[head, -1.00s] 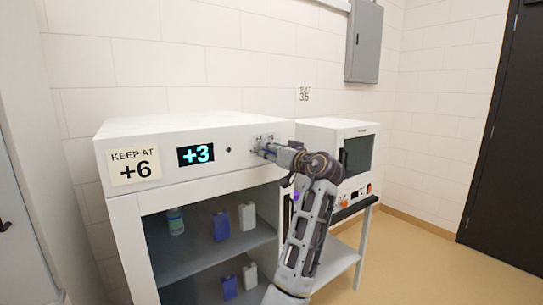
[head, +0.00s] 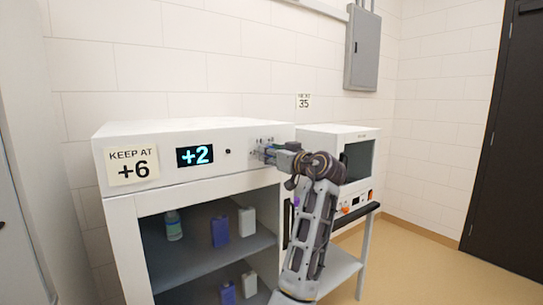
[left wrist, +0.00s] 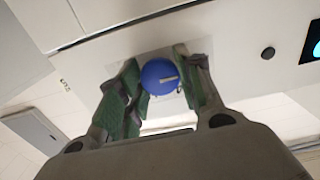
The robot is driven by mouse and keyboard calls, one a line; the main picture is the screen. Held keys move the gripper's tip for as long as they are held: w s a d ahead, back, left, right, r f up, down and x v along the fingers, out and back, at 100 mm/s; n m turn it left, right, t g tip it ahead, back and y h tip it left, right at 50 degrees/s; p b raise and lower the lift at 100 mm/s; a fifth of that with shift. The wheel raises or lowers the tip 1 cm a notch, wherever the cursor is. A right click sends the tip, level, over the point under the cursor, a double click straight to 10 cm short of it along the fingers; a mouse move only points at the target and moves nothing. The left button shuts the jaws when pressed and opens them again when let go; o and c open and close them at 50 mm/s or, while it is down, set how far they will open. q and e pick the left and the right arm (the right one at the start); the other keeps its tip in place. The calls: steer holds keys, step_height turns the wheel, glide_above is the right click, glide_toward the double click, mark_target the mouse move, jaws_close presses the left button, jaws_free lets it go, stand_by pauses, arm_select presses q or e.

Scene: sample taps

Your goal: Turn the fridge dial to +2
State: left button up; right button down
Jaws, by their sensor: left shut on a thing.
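The white fridge (head: 235,134) has a panel with a display (head: 195,155) that reads +2 in blue. A sign (head: 132,167) left of it reads KEEP AT +6. The dial (left wrist: 159,77) is a round blue knob with a pale mark in the left wrist view. My left gripper (left wrist: 161,79) is shut on the dial, with a green-padded finger on each side of it. In the head view the left gripper (head: 266,154) is at the right end of the panel and hides most of the dial. My right gripper does not show.
The fridge's open shelves (head: 195,262) below hold a bottle (head: 173,226) and several blue and white containers. A white oven-like machine (head: 345,160) stands on a table just right of the fridge. Open floor (head: 420,270) lies at the right.

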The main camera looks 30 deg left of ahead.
arm_select(q)
steer(key=shift+f, duration=0.2)
steer(key=o, duration=1)
steer(key=shift+r, duration=0.15)
steer(key=shift+o, duration=0.2)
steer(key=shift+d, duration=0.15)
steer(key=v, duration=1.1)
steer(key=shift+s+d, duration=0.2)
steer(key=shift+d, duration=0.15)
